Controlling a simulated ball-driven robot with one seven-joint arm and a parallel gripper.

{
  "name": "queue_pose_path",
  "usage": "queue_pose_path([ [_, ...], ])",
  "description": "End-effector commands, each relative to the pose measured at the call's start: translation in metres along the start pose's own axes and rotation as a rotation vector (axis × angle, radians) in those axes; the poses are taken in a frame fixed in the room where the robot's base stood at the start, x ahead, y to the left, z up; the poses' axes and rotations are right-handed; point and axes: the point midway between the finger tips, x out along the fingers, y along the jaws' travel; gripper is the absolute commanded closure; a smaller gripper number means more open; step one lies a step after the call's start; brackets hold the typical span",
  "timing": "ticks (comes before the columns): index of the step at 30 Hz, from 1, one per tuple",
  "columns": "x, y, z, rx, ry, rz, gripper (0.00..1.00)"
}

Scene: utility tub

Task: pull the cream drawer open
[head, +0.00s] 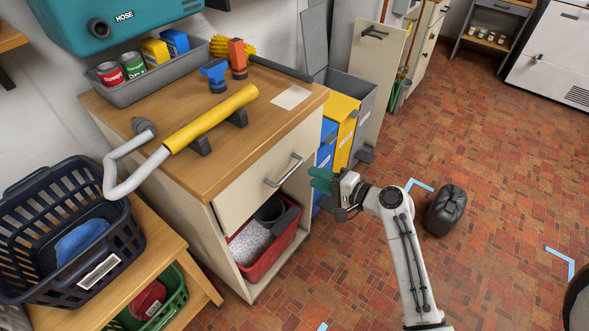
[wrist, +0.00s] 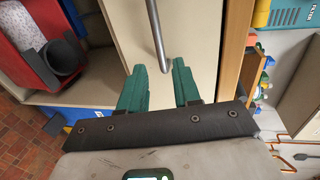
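The cream drawer (head: 262,182) is in the wooden-topped cabinet, its front looking flush with the cabinet. Its grey metal bar handle (head: 285,172) is on the front. In the wrist view the handle (wrist: 157,38) runs down from the top edge, with its lower end in line with the gap between my fingertips. My gripper (head: 318,180) has green fingers and is just right of the handle in the head view. The fingers (wrist: 158,75) are apart, with nothing clamped between them. I cannot tell whether the handle's end touches a finger.
A red bin (head: 262,241) sits in the open space under the drawer. Blue and yellow bins (head: 340,125) stand beyond the cabinet. A black canister (head: 445,210) stands on the brick floor right of my arm. A yellow-handled hose wand (head: 210,119) lies on the cabinet top.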

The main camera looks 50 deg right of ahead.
Motion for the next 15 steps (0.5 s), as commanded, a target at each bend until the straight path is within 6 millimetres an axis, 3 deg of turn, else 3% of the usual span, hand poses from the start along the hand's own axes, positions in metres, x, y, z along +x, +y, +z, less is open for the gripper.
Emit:
queue_pose_path([
  [9,0.058,-0.001,0.001,-0.003,-0.003,0.0,0.68],
  [15,0.079,0.0,0.001,-0.002,-0.002,0.001,0.68],
])
